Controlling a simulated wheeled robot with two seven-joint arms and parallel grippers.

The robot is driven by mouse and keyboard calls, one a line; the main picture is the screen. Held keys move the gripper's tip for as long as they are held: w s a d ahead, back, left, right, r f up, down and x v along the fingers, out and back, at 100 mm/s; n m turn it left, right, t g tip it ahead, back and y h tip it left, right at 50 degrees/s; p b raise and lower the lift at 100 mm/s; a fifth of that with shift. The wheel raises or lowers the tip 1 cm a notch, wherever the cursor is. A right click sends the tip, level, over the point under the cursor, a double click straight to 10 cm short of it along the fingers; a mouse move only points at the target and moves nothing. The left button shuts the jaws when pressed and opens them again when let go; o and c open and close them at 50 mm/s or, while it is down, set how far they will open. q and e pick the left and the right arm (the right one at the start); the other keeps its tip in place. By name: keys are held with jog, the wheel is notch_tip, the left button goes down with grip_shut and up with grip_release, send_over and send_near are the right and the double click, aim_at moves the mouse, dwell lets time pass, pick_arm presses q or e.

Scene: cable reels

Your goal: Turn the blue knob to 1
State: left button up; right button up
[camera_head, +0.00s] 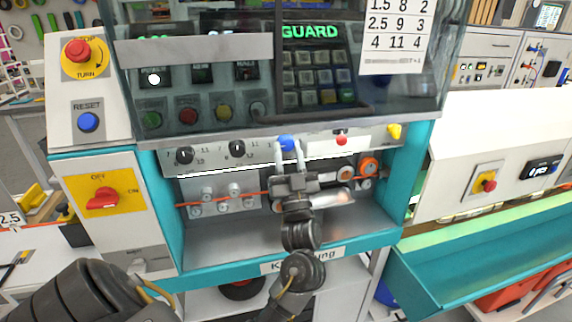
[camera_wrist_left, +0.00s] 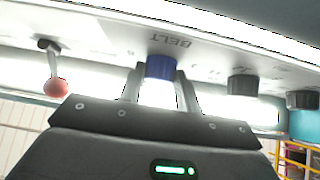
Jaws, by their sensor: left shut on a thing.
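The blue knob (camera_head: 287,143) is on the grey control strip below the machine's window. In the left wrist view the blue knob (camera_wrist_left: 161,67) sits between two fingers, under an upside-down BELT label. My left gripper (camera_head: 289,157) reaches up to it from below and is shut on it, with one finger on each side; the fingers also show in the wrist view (camera_wrist_left: 160,84). The knob's pointer and the numbers around it are too small or hidden to read. My right gripper is not in view.
Two black knobs (camera_head: 184,155) (camera_head: 237,148) sit left of the blue knob. A red-ball lever (camera_head: 341,139) and a yellow part (camera_head: 394,131) are to its right. An orange cable (camera_head: 250,194) and rollers lie below, in the teal-edged recess.

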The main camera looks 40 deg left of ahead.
pick_arm(q)
jog(key=shift+w+d+n+g+y+b, duration=0.1)
jog(key=shift+n+g+y+b, duration=0.5)
jog(key=shift+n+g, duration=0.7)
jog(key=shift+w+d+n+g+y+b, duration=0.1)
jog(key=shift+n+g+y+b, duration=0.5)
jog(key=shift+n+g, duration=0.7)
jog(key=shift+n, duration=0.4)
jog(key=o, duration=1)
jog(key=shift+c, duration=0.2)
